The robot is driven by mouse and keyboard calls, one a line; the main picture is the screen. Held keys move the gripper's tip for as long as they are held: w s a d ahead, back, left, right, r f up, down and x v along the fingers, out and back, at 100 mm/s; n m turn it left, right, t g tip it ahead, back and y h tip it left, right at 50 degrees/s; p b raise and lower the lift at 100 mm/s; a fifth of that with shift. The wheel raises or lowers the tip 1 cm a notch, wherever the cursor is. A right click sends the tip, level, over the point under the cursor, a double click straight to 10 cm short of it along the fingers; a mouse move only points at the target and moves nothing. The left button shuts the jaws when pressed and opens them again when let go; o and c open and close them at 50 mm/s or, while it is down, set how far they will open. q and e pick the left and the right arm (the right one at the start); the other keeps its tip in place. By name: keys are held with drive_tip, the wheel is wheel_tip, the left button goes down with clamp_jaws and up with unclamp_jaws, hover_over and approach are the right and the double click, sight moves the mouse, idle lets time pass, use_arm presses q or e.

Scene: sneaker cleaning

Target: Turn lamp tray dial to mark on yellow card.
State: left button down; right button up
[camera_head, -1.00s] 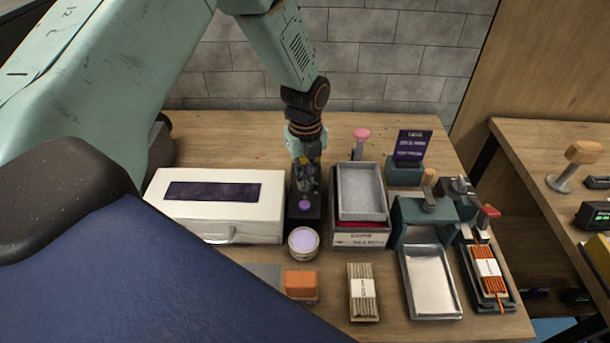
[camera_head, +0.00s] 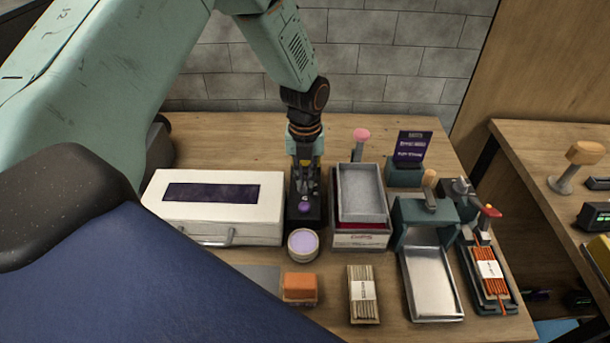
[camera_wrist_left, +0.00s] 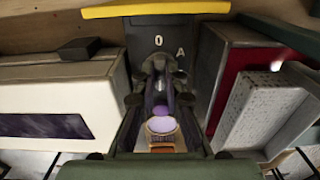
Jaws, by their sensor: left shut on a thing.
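A narrow dark unit (camera_head: 303,219) stands on the wooden table between the white box and the grey trays. It has a purple dome at its front. My left gripper (camera_head: 306,187) points down over its rear part and is shut on what appears to be the dial, mostly hidden by the fingers. In the left wrist view the fingers (camera_wrist_left: 162,90) close in front of a dark face (camera_wrist_left: 139,38) marked "0" and "A". A yellow strip (camera_wrist_left: 155,9), perhaps the card's edge, crosses above these marks. Its print is not visible. My right gripper is not in view.
The white box (camera_head: 214,224) stands close on the left, the grey tray (camera_head: 361,192) on the right. A lilac-topped round tub (camera_head: 303,244) sits just in front. An orange block (camera_head: 299,287) and a stick bundle (camera_head: 363,294) lie nearer. A metal tray (camera_head: 432,285) is farther right.

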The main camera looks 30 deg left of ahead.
sight(305, 180)
use_arm(q)
drive_tip(key=shift+s+f, duration=0.1)
drive_tip(key=shift+s, duration=0.05)
drive_tip(key=c, duration=1.4)
unclamp_jaws()
wheel_tip(305, 180, up, 12)
